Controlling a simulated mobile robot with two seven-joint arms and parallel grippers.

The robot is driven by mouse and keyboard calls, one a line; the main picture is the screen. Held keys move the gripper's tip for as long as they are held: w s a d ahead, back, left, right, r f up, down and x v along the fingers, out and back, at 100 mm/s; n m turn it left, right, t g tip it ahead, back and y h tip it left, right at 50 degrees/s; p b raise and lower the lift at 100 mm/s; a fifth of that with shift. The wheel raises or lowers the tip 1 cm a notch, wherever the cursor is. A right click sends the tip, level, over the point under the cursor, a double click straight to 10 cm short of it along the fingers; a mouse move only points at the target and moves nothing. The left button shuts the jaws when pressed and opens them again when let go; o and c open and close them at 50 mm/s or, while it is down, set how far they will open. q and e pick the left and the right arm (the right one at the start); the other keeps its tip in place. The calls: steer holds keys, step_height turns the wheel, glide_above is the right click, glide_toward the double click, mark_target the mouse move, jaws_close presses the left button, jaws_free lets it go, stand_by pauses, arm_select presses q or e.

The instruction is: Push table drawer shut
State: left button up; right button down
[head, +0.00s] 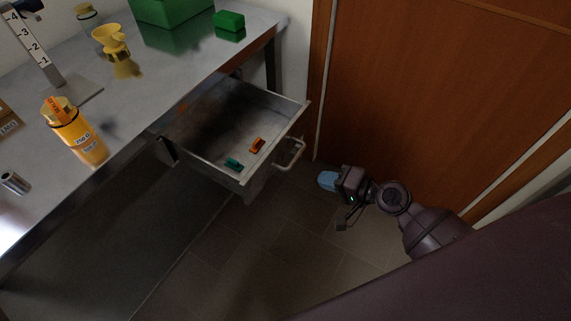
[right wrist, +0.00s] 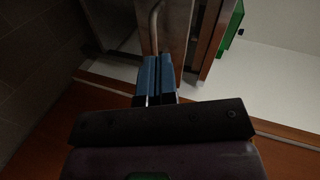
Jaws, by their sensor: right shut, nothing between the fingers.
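The table drawer (head: 217,165) is pulled open under the metal table (head: 170,75) in the head view. A teal item (head: 234,164) and an orange item (head: 257,145) lie in it. Its curved handle (head: 290,154) is on the front panel. My right gripper (head: 327,180) has blue fingers, shut and empty, to the right of the handle and apart from it in the head view. In the right wrist view the shut fingers (right wrist: 156,75) point toward the drawer front (right wrist: 172,30) and handle (right wrist: 154,25); contact cannot be told. My left gripper is not in view.
A wooden door (head: 430,90) stands close behind my right arm. On the table are an orange bottle (head: 78,135), a yellow funnel (head: 111,40), a green box (head: 229,20) and a metal cylinder (head: 15,183). The tiled floor (head: 270,240) before the drawer is clear.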

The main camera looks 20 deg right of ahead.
steer(key=m, duration=0.1)
glide_toward(270, 162)
steer(key=shift+m+y, duration=0.3)
steer(key=x, duration=0.6)
steer(key=shift+d+f, duration=0.2)
steer(key=shift+f, duration=0.2)
steer(key=shift+w+a, duration=0.4)
steer(key=shift+w, duration=0.15)
